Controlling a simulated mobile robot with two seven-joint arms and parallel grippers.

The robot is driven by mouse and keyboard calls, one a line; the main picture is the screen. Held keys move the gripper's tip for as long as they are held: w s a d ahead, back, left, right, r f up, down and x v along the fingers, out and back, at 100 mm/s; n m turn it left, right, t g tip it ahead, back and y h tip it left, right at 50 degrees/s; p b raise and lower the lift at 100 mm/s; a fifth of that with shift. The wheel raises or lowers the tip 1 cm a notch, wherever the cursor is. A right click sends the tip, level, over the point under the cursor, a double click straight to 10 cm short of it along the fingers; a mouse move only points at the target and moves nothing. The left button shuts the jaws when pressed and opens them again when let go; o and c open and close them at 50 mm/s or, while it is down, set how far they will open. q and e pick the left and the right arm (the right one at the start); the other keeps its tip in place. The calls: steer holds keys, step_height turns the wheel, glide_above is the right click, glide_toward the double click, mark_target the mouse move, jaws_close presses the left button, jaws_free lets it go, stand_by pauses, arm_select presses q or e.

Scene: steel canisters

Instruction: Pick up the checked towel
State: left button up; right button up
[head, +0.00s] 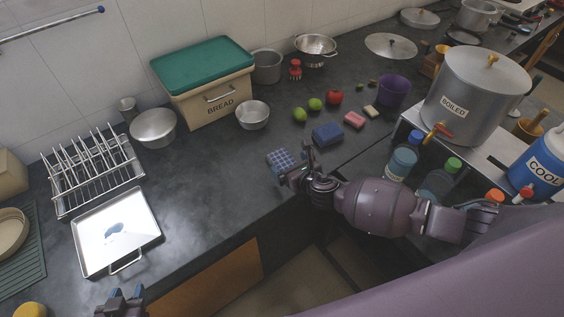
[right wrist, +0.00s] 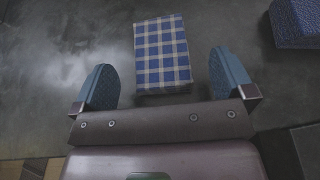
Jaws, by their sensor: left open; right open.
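The checked towel (head: 280,159) is a small folded blue and white cloth lying flat on the dark counter near its front edge. In the right wrist view the towel (right wrist: 162,54) lies just ahead of my right gripper (right wrist: 165,80), roughly centred between the two blue fingers, which are spread apart and empty. In the head view my right gripper (head: 295,171) is beside the towel, on its near right side, and partly covers its corner. My left gripper (head: 121,299) is at the bottom left, open and empty, far from the towel and mostly cut off by the frame.
A dark blue block (head: 327,134) lies right of the towel; it also shows in the right wrist view (right wrist: 296,22). A pink block (head: 354,119), limes, and a red tomato (head: 334,97) lie behind. A metal tray (head: 117,232) is at left. The counter left of the towel is clear.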

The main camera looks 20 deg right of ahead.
mark_target(283, 160)
steer(key=shift+b+x, duration=0.35)
steer(key=shift+x, duration=1.85)
steer(key=shift+f, duration=0.15)
steer(key=shift+c, duration=0.2)
steer(key=c, duration=1)
